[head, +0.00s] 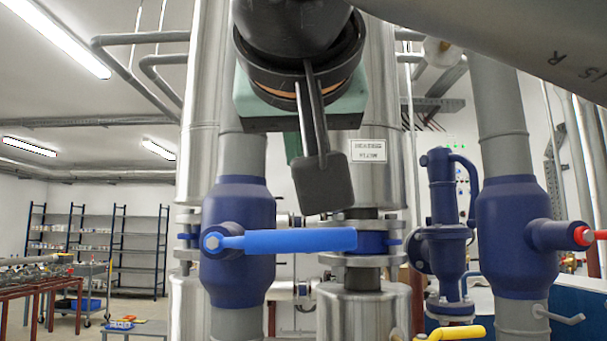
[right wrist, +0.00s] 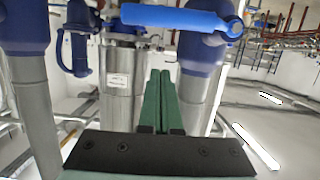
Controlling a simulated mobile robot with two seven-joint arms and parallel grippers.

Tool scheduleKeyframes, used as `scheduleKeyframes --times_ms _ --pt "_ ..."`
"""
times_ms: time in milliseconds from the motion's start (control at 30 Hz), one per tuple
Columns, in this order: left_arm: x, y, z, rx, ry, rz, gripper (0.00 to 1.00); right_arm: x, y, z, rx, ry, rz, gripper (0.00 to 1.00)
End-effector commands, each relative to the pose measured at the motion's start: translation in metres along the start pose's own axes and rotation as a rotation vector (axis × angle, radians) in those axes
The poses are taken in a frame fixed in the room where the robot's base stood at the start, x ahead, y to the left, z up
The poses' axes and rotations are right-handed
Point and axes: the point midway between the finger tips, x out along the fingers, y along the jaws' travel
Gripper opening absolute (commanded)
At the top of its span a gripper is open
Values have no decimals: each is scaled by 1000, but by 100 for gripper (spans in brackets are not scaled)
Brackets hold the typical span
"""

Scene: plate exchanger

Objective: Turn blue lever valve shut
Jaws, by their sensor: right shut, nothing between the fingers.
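The blue lever (head: 290,241) extends horizontally to the right from its pivot on the dark blue valve body (head: 238,205), crosswise to the grey vertical pipe. It also shows along the top of the right wrist view (right wrist: 178,17), where the picture is inverted. My right gripper (head: 293,147) hangs above the lever in the head view, mostly hidden behind its own wrist parts. In the right wrist view its green fingers (right wrist: 159,76) are shut together with nothing between them. A gap shows between the fingertips and the lever. My left gripper is not in view.
Steel columns (head: 363,300) stand close behind the lever. To the right are a dark blue valve (head: 442,220), a large blue valve body with a red handle (head: 582,236) and a yellow handle (head: 457,333) low down. Shelves (head: 110,245) stand far left.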

Motion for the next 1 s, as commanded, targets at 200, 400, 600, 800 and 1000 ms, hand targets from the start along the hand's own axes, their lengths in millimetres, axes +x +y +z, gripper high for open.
scheduleKeyframes --times_ms 200,400,600,800,1000 --pt "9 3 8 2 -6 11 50 21 0 26 -3 -1 -1 0" --pt "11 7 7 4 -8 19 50 24 0 38 -1 -1 0 0" --pt "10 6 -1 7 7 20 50 24 0 39 -1 -1 0 0" --pt "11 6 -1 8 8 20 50 24 0 41 3 -1 -1 0" --pt "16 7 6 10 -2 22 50 28 1 55 60 -3 -17 0"
